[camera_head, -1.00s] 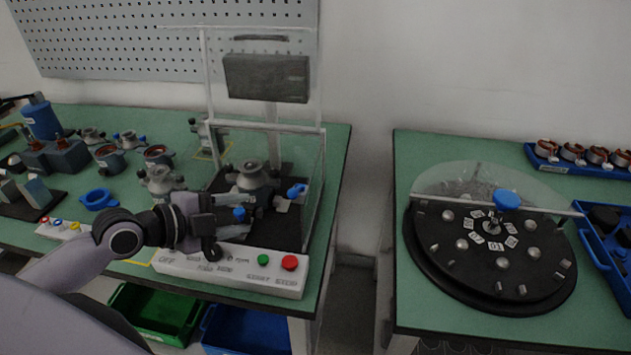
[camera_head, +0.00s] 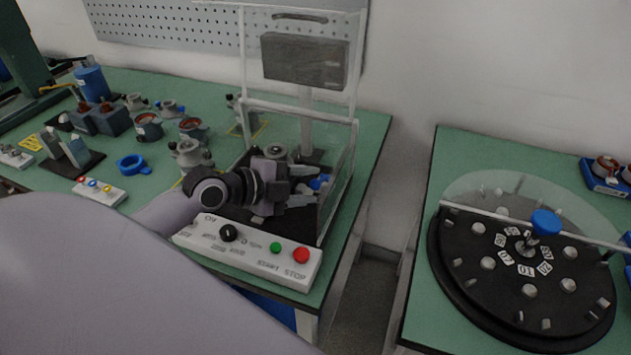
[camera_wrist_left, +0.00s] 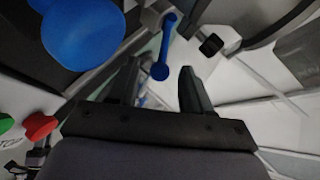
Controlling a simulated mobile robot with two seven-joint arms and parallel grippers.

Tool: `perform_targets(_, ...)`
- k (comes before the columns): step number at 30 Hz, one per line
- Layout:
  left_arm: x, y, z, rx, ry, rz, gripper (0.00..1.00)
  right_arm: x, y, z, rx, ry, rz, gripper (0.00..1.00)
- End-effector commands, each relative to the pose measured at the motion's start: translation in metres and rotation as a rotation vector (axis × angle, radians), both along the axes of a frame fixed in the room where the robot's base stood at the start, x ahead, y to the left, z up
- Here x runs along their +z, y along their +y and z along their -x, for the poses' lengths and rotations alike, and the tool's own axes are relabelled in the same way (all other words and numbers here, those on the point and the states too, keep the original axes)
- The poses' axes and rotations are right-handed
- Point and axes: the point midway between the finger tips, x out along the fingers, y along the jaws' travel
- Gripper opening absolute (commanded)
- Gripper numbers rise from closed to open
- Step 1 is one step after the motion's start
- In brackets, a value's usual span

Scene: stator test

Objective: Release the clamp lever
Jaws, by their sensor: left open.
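The test station holds a grey stator part (camera_head: 275,152) on a black base, inside a clear-walled frame. A blue handle (camera_head: 318,184) shows at the station's right, partly hidden by my left gripper (camera_head: 308,186). In the left wrist view, a slim blue lever with a rounded end (camera_wrist_left: 161,70) lies in line with the gap between the open fingers of my left gripper (camera_wrist_left: 159,78). I cannot tell whether they touch it. A large round blue knob (camera_wrist_left: 85,35) is at upper left there. My right gripper is not in view.
The white control box (camera_head: 250,250) with a black dial, green button (camera_head: 275,247) and red button (camera_head: 301,255) stands in front of the station. Clear panels (camera_head: 338,180) rise at its right side. A round black turntable (camera_head: 520,265) is on the right table, across a gap.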

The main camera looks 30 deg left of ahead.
Motion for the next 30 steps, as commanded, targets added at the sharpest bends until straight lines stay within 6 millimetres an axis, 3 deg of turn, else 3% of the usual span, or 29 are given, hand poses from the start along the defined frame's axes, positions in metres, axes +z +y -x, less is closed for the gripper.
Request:
perform_targets(7, -0.008, -0.009, -0.018, 0.000, -0.002, 0.002, 0.49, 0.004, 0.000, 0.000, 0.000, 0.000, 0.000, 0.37)
perform_targets(18, -0.011, -0.011, -0.022, -0.001, 0.000, -0.001, 0.49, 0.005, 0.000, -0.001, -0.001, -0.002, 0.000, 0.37)
perform_targets(19, -0.011, -0.011, -0.022, -0.001, 0.000, -0.001, 0.46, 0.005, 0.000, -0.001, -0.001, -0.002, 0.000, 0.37)
perform_targets(23, -0.010, -0.011, -0.022, -0.001, 0.000, -0.001, 0.04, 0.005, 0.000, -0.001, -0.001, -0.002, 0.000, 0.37)
perform_targets(24, -0.011, -0.011, -0.022, -0.001, 0.000, -0.001, 0.00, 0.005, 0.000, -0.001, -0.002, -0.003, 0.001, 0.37)
perform_targets(30, -0.011, -0.010, -0.022, -0.001, 0.002, 0.000, 0.00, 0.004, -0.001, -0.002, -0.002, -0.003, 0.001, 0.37)
